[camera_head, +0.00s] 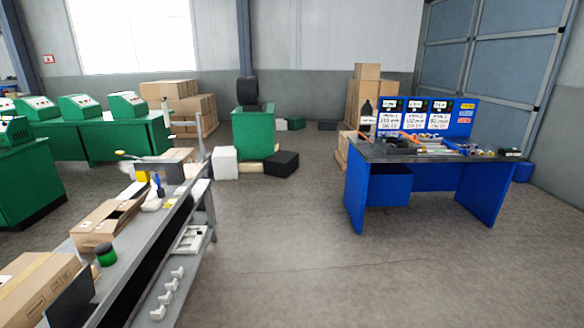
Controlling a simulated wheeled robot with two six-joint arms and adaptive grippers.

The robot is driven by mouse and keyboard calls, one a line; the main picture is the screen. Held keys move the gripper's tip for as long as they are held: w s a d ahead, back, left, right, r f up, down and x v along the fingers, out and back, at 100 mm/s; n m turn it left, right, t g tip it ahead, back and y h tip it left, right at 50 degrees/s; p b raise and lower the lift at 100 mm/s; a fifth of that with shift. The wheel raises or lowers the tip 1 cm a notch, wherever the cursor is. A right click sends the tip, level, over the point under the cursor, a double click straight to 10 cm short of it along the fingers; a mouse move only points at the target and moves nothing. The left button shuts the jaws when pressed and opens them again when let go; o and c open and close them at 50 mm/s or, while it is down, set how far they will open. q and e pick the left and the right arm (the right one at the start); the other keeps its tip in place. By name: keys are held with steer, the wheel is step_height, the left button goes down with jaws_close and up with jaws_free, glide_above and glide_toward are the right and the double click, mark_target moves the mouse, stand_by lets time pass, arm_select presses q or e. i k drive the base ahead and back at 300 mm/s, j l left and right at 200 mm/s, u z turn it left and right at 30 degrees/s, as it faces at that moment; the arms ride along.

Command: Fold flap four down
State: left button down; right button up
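An open cardboard box (104,222) stands on the grey packing bench (150,245) at the left. Its top shows a dark opening with flaps around it; I cannot tell which flap is flap four or exactly how each one lies. A second cardboard box (40,288) is at the lower left, cut by the picture edge, and its top looks closed. Neither of my grippers shows in the head view.
A dark green jar (106,254) and small tools stand on the bench. White parts (166,300) lie on its lower shelf. A blue workbench (400,185) stands at the right, a green machine (254,132) at the back. The middle floor is clear.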

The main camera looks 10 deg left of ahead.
mark_target(122, 219)
steer(key=i+j, duration=0.1)
steer(key=i, duration=2.55)
